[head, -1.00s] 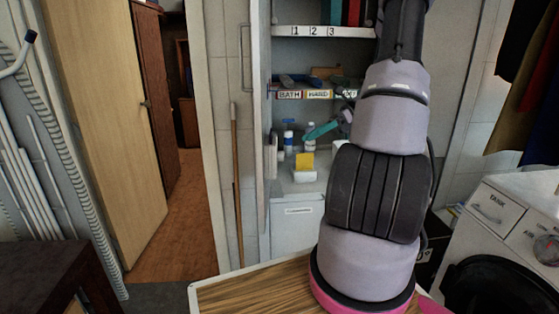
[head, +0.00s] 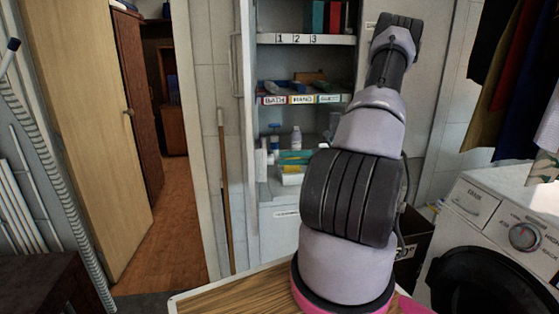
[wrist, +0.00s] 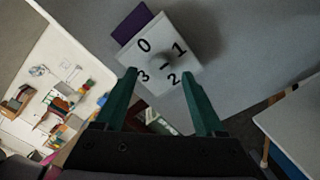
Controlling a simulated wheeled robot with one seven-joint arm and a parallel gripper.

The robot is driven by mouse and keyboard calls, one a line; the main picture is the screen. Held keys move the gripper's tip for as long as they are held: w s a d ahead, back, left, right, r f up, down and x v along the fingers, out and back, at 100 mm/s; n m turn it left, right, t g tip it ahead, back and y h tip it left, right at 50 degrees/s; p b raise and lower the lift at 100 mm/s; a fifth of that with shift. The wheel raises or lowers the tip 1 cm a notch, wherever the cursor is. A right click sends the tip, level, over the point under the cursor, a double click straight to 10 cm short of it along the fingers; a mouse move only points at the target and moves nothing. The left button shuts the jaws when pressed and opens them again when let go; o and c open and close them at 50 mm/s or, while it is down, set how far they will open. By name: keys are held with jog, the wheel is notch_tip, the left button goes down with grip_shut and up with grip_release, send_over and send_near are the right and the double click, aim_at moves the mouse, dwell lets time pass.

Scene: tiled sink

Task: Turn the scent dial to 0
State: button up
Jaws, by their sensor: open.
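In the wrist view, a white square plate (wrist: 160,55) shows the numerals 0, 1, 2 and 3 around a small grey knob (wrist: 164,63). It appears tilted in the picture, with 0 at upper left and 2 at lower right. I cannot tell which numeral the knob points to. My gripper (wrist: 158,77) has two green fingers spread apart, empty, with their tips at the plate's lower left and right in the picture. I cannot tell the depth gap to the knob. In the head view, a teal piece (head: 296,157) beside my arm may be a finger.
An open cabinet has a shelf labelled BATH and HAND (head: 300,98), with bottles (head: 296,138) below. A washing machine (head: 500,225) with its own dial (head: 525,237) stands at right. A wooden-topped surface (head: 230,292) is in front. A broom handle (head: 223,190) leans left of the cabinet.

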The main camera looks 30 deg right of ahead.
aim_at(270, 160)
jog(key=shift+x, duration=1.45)
grip_shut()
jog(key=shift+n, duration=0.4)
jog(key=n, duration=1.6)
jog(key=shift+s+n+h, duration=0.2)
jog(key=shift+n+h, duration=0.1)
